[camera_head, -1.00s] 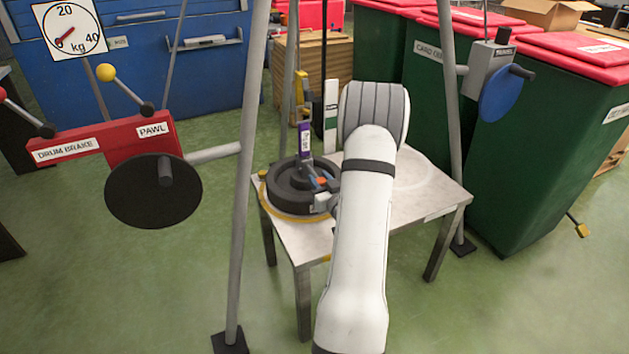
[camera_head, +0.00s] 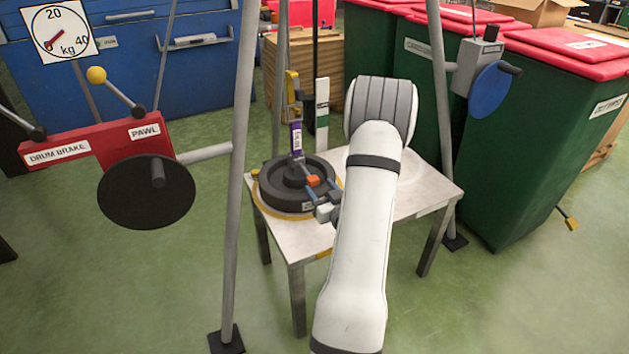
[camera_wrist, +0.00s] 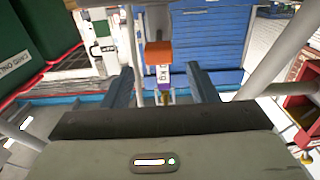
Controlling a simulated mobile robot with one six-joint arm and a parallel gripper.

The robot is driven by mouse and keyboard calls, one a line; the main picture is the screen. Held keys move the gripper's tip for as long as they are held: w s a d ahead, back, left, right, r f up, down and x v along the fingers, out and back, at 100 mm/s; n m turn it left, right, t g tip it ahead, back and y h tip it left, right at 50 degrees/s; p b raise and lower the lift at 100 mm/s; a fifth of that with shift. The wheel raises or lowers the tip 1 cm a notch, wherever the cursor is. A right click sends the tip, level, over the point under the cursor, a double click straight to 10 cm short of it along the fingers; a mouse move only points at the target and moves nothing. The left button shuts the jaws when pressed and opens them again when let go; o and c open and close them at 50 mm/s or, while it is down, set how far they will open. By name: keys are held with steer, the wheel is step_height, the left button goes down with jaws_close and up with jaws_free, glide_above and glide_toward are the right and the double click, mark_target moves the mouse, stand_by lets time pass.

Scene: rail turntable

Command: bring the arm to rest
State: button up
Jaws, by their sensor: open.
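My gripper (camera_head: 322,184) is at the right front edge of a dark round weight (camera_head: 272,195) on a small table (camera_head: 425,195). Its blue-grey fingers are apart in the wrist view (camera_wrist: 161,88). An orange block (camera_head: 313,181) shows near the fingertips; in the wrist view it is seen in the gap between the fingers (camera_wrist: 159,53), and nothing is clearly gripped. A purple-and-white kg label (camera_head: 296,139) stands above the weight, with a yellow hook part (camera_head: 292,84) over it. My white arm hides part of the table.
Grey tripod legs (camera_head: 240,170) stand around the table. A red drum brake unit (camera_head: 95,140) with a black disc (camera_head: 146,205) is at left, a blue hand wheel (camera_head: 492,90) at right. A dial (camera_head: 60,32) hangs upper left. Green bins (camera_head: 530,150) stand behind right.

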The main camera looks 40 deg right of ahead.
steer(key=shift+v, duration=1.2)
